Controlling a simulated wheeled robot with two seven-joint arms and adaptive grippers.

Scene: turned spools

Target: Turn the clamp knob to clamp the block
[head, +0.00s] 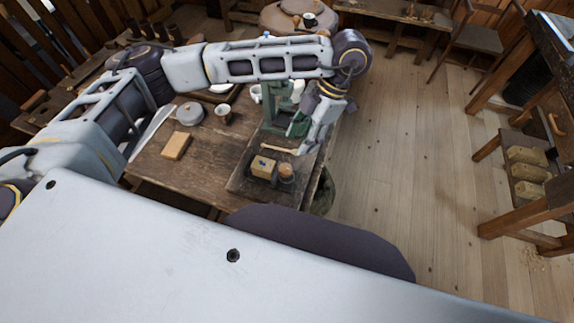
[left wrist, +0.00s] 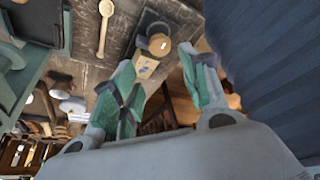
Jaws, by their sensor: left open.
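The yellowish wooden block (head: 263,167) lies on a dark tray near the table's front right corner. It also shows in the left wrist view (left wrist: 145,67), with a small dark mark on its face. The round brown clamp knob (head: 286,170) is right beside the block. In the left wrist view the knob (left wrist: 159,43) has a pale spot on top. My left gripper (head: 303,140) is above and just behind the block and knob, open and empty. In the left wrist view its green-padded fingers (left wrist: 156,62) are spread, with block and knob beyond the gap. My right gripper is not seen.
A wooden spoon (head: 279,149) lies just behind the block. A green metal stand (head: 272,122) rises behind it, partly hidden by my arm. A tan block (head: 176,146), a round grey lid (head: 190,113) and a cup (head: 223,113) stand farther left.

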